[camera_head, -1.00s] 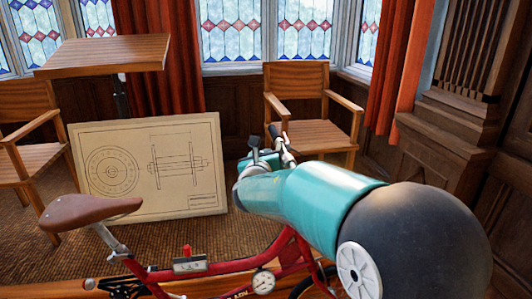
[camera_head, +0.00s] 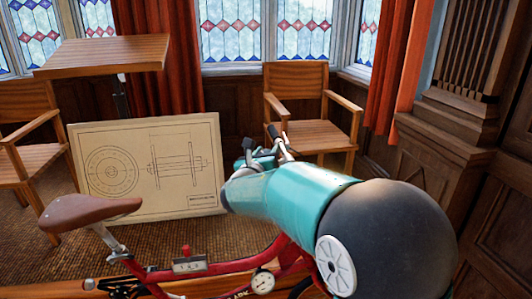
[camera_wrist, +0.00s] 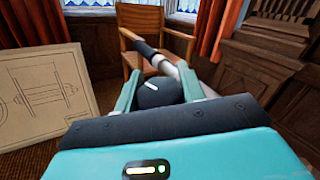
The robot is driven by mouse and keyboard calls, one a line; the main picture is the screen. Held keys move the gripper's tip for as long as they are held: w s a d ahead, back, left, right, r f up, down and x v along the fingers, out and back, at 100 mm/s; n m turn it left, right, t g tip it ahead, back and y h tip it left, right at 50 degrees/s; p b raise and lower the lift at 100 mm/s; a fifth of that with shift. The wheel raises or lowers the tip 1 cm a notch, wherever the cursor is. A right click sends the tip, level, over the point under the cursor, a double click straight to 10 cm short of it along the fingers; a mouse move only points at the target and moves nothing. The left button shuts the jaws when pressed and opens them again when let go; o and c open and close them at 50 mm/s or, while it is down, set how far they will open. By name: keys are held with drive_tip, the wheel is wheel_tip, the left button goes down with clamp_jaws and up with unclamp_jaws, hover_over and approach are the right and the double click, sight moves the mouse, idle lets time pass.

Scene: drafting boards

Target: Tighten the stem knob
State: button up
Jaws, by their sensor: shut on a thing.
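The stem knob (camera_wrist: 158,93) is a round black knob with a white mark line, seen in the wrist view between the two teal fingers. My gripper (camera_wrist: 160,92) is shut on it, one finger at each side. Behind the knob is a handlebar (camera_wrist: 170,66) with a dark grip.
A brown saddle (camera_head: 90,212) and a gauge (camera_head: 262,281) are on the bicycle. A drawing board (camera_head: 146,172) leans behind it. A wooden chair (camera_head: 300,110) stands behind the handlebar, and a wooden cabinet (camera_head: 440,150) is at the right.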

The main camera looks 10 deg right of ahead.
drive_tip(key=m+g+h, duration=0.2)
drive_tip(key=h, duration=0.1)
drive_tip(key=m+g+h, duration=0.1)
drive_tip(key=m+h, duration=0.2)
drive_tip(key=shift+s+d+g, duration=0.1)
drive_tip(key=shift+s+g, duration=0.1)
drive_tip(key=shift+g, duration=0.2)
drive_tip(key=m+g+h, duration=0.1)
drive_tip(key=m+g, duration=0.1)
drive_tip(key=m+g+h, duration=0.3)
drive_tip(key=m+g, duration=0.1)
drive_tip(key=shift+s+d+r+g, duration=0.15)
drive_tip(key=shift+s+g, duration=0.2)
drive_tip(key=shift+g, duration=0.05)
drive_tip(key=m+g, duration=0.1)
drive_tip(key=g, duration=0.1)
drive_tip(key=m+g+h, duration=0.1)
drive_tip(key=m+g, duration=0.3)
drive_tip(key=shift+s, duration=0.3)
drive_tip(key=shift+s+m+g+y, duration=0.15)
drive_tip(key=shift+m+g+y, duration=0.15)
drive_tip(key=shift+m+g, duration=1.25)
drive_tip(key=shift+s+m+g+y, duration=0.15)
drive_tip(key=shift+m+g+y, duration=0.15)
drive_tip(key=shift+m+g, duration=1.2)
drive_tip(key=shift+s+r+g+y, duration=0.1)
drive_tip(key=shift+g+y, duration=0.2)
drive_tip(key=shift+g, duration=0.55)
